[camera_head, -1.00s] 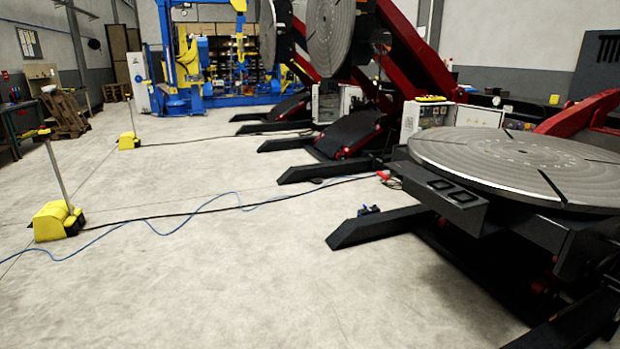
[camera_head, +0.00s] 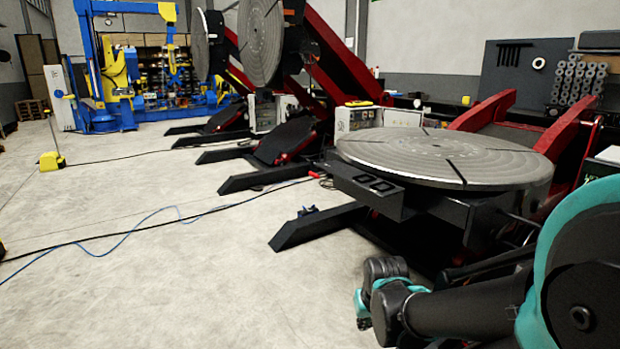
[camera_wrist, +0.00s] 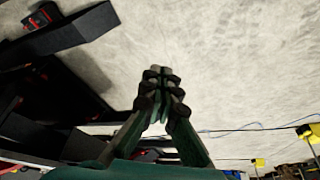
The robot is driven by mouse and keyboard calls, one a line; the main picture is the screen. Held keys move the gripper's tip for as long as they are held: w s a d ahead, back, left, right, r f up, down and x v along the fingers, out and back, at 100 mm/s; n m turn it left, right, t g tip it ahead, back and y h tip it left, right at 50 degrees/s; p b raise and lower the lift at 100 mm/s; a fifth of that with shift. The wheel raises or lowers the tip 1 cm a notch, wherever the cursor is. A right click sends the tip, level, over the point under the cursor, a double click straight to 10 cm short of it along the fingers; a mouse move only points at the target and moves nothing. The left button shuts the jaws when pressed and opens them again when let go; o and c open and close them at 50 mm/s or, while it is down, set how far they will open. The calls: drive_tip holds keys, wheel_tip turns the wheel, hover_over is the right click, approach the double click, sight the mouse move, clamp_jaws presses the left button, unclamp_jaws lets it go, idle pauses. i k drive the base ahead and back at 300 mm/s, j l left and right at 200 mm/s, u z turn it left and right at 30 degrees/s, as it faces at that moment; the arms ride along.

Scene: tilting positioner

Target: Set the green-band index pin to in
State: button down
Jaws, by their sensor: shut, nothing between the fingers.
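My gripper (camera_wrist: 158,84) shows in the wrist view with its fingers together and nothing between them, over bare floor. In the head view my arm comes in at the lower right, and the fingers cannot be made out clearly. The nearest tilting positioner has a round grey slotted table (camera_head: 440,155), lying about flat, on a dark base with a black box (camera_head: 372,186) at its front edge. My arm is in front of this positioner, apart from it as far as I can tell. No green-band index pin can be made out in either view.
Two more positioners with upright discs (camera_head: 260,42) stand behind. A dark base leg (camera_head: 315,226) reaches out over the floor. Cables (camera_head: 150,222) cross the floor on the left. A yellow pedestal foot (camera_head: 52,161) stands far left. The floor (camera_head: 190,290) at front left is clear.

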sight(316, 176)
drive_tip(key=i+j+u, duration=0.1)
drive_tip(key=i+u, duration=0.15)
drive_tip(key=i, duration=0.4)
drive_tip(key=i+u, duration=0.25)
drive_tip(key=i, duration=0.45)
drive_tip(key=i+l+u, duration=0.3)
drive_tip(key=i, duration=0.35)
drive_tip(key=j, duration=0.1)
